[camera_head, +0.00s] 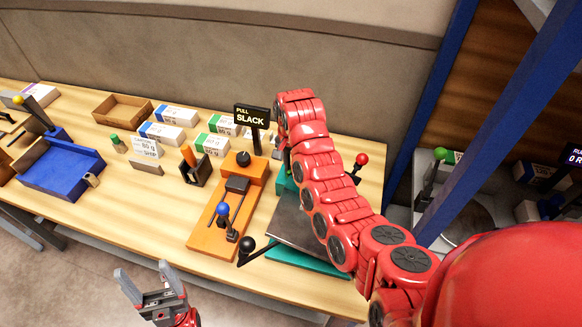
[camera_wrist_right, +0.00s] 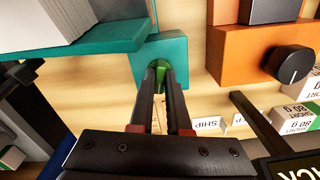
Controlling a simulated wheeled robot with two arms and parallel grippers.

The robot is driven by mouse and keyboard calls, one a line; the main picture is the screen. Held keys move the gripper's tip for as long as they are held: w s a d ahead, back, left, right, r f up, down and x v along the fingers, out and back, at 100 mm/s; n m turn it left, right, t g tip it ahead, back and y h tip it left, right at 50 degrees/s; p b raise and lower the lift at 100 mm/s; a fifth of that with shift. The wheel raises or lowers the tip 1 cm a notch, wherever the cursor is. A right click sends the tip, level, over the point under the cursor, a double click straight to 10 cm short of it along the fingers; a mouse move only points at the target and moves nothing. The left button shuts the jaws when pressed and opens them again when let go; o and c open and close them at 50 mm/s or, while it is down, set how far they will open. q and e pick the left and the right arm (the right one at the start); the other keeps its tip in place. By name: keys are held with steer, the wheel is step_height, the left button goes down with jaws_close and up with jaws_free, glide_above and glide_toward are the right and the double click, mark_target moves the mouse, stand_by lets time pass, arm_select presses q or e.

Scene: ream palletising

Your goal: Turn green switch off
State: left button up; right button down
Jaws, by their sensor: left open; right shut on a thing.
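The green switch (camera_wrist_right: 160,68) shows in the right wrist view as a rounded green knob on a small teal block (camera_wrist_right: 176,50). My right gripper (camera_wrist_right: 163,82) has its two dark fingers around the knob and is shut on it. Whether the switch stands on or off cannot be told. In the head view my right arm hides the switch and most of the right gripper. The teal machine (camera_head: 318,264) with a dark plate lies beside and below that arm. My left gripper (camera_head: 145,284) is open and empty, in front of the table.
An orange fixture (camera_head: 208,236) with a blue-knobbed lever (camera_head: 222,210) stands left of the teal machine. A black ball lever (camera_head: 246,245), a red-knobbed lever (camera_head: 361,160) and the SLACK sign (camera_head: 251,116) are close by. Paper reams (camera_head: 160,132) and a blue tray (camera_head: 62,171) lie further left.

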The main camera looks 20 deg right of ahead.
steer(key=n, duration=0.4)
steer(key=shift+n, duration=0.3)
steer(key=shift+n+p, duration=0.4)
steer(key=shift+n, duration=2.2)
steer(key=c, duration=0.9)
jaws_free()
step_height(320, 180, up, 7)
steer(key=p, duration=0.4)
steer(key=shift+d+f, duration=0.1)
steer(key=shift+f, duration=0.05)
steer(key=shift+r, duration=5.3)
